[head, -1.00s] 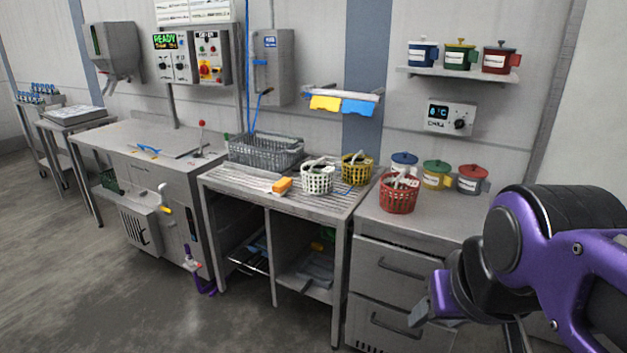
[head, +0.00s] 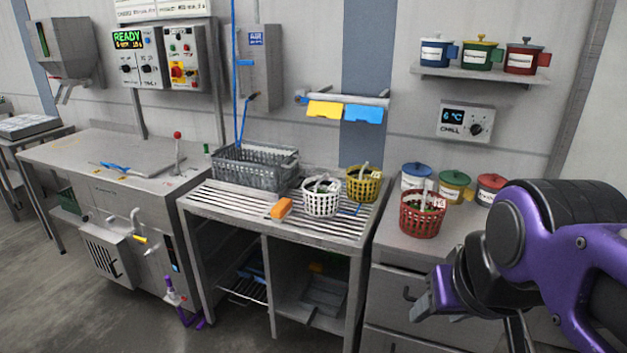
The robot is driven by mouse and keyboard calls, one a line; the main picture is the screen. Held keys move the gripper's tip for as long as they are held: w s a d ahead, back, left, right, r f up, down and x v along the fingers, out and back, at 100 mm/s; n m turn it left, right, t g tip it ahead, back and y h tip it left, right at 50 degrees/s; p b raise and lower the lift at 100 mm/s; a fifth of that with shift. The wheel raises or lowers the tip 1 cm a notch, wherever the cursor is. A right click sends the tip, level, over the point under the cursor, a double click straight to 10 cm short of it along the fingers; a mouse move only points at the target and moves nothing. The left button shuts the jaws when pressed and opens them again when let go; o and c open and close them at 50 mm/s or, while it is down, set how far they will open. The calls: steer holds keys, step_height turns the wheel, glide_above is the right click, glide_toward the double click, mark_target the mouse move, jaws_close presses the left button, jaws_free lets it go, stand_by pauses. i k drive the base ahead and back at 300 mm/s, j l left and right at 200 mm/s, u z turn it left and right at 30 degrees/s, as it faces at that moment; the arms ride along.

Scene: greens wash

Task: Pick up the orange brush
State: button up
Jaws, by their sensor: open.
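The orange brush (head: 282,208) lies on the slatted metal drain table (head: 232,203), near its front edge and left of the white basket. It looks like a small orange block; its bristles are hard to make out at this size. My gripper (head: 425,306) is at the lower right, in front of the drawer cabinet and well to the right of the brush. It holds nothing that I can see. Its fingertips are small and partly hidden by my purple and black arm.
A white basket (head: 322,200) and a yellow basket (head: 362,185) stand right of the brush, with a grey crate (head: 255,168) behind it. A red basket (head: 422,218) stands on the right counter (head: 395,238). The slats left of the brush are clear.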

mark_target(278, 213)
steer(key=i+j+z, duration=0.1)
steer(key=i+j, duration=0.15)
steer(key=i+j+z, duration=0.1)
steer(key=i+j, duration=0.15)
steer(key=j, duration=0.25)
steer(key=i+j+z, duration=0.1)
steer(key=j, duration=0.3)
steer(key=i+j+z, duration=0.1)
steer(key=i+j, duration=0.25)
